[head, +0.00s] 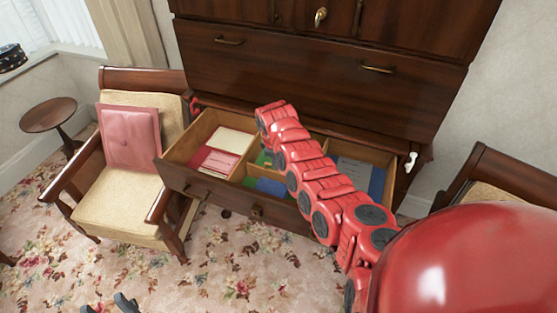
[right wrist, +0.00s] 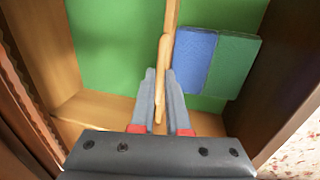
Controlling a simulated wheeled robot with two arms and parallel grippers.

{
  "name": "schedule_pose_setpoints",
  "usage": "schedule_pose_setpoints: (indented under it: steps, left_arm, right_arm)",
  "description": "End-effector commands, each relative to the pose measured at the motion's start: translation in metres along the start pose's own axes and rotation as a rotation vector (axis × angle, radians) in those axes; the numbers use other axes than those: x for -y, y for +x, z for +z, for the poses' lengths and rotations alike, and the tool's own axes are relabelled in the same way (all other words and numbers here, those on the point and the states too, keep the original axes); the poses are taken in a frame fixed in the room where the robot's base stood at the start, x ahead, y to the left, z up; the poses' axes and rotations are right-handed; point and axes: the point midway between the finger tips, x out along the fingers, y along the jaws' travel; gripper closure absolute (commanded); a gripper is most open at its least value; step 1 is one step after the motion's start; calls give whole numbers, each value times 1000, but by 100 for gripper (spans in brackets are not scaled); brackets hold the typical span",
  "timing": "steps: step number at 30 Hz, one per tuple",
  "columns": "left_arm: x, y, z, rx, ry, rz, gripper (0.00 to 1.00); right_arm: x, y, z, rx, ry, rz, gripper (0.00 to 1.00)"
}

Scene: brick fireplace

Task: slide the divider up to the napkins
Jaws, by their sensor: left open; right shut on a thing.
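A drawer (head: 175,178) stands open, with wooden walls and a green bottom. In the right wrist view, my right gripper (right wrist: 160,78) is shut on a thin wooden divider (right wrist: 164,52). A flat blue piece (right wrist: 194,58) and a flat green piece (right wrist: 235,66) lie side by side just right of it. In the head view, red folded pieces (head: 214,161) and a cream one (head: 232,140) lie in the left compartment. I cannot tell which pieces are the napkins. My right arm hides its gripper and part of the drawer's middle there. My left gripper (head: 125,303) is open, low over the carpet.
A cross piece of wood (right wrist: 95,106) borders the green floor in the right wrist view. A blue and grey item (head: 360,175) lies in the drawer's right compartment. An armchair with a pink cushion (head: 130,137) stands left of the drawer; another chair (head: 505,180) is at right.

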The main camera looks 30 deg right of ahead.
Motion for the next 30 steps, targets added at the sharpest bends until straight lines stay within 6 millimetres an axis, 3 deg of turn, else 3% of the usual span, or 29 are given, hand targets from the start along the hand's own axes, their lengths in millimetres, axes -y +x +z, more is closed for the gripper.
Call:
schedule_pose_setpoints:
  steps: [7, 8, 12, 23, 30]
  left_arm:
    - [0, -1, 0, 0, 0, 0, 50]
    - [0, -1, 0, 1, 0, 0, 50]
    - [0, -1, 0, 0, 0, 0, 50]
    - [0, -2, 0, 1, 0, 0, 50]
    - [0, -10, 2, 1, 0, 0, 50]
  right_arm:
    - [1, 0, -3, -6, -3, 1, 100]
    - [1, 0, -3, -6, -3, 1, 81]
    - [1, 0, -3, -6, -2, 0, 56]
    - [0, -2, -3, -6, -2, 2, 56]
    - [0, -24, -3, -10, 1, 5, 56]
